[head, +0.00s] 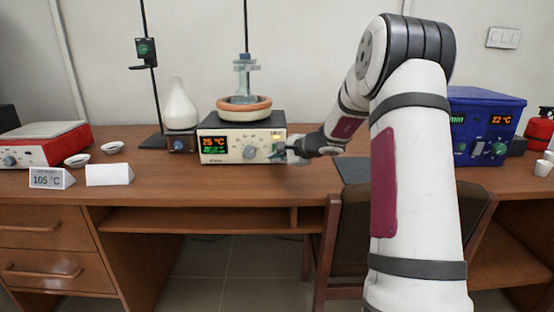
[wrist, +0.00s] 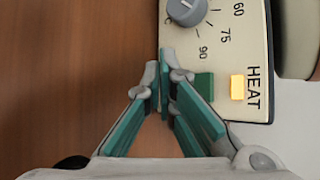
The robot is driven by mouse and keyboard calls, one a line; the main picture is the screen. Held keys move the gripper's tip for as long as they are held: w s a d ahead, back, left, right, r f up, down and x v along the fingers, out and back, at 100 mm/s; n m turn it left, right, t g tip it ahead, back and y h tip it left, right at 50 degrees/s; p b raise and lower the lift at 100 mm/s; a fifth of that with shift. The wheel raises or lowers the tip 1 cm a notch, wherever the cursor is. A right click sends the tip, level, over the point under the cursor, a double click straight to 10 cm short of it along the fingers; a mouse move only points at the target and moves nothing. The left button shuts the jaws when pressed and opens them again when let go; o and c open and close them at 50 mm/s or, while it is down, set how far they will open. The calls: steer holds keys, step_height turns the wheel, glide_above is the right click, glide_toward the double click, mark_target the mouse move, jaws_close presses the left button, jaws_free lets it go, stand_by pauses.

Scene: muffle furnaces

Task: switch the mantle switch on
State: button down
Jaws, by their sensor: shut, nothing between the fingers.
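The mantle (head: 243,107) is an orange-rimmed bowl with a glass flask in it, on a cream control box (head: 213,158) with a lit display reading about 25 °C. In the wrist view the box front shows a grey knob (wrist: 187,10), a green switch (wrist: 204,86) and a bright amber lamp (wrist: 237,87) beside the word HEAT. My gripper (wrist: 165,77) is shut and empty, its tips just left of the green switch. I cannot tell whether they touch the panel. In the head view my gripper (head: 284,154) is at the box's right front, partly hiding it.
A white flask (head: 180,106) on a small stand is left of the mantle, with stand rods behind. A red hotplate (head: 42,150), small dishes and cards are farther left. A blue bath (head: 484,122) stands right. A chair (head: 335,215) is at the desk front.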

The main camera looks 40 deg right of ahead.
steer(key=shift+s+a+r+b, duration=0.1)
steer(key=shift+s+a+b, duration=0.4)
steer(key=shift+s, duration=0.2)
steer(key=shift+s+a+r+b, duration=0.1)
steer(key=shift+s+a+b, duration=0.3)
steer(key=shift+s+b, duration=0.25)
steer(key=shift+s+a+r+b, duration=0.1)
steer(key=shift+s+a+b, duration=0.35)
steer(key=shift+s, duration=0.3)
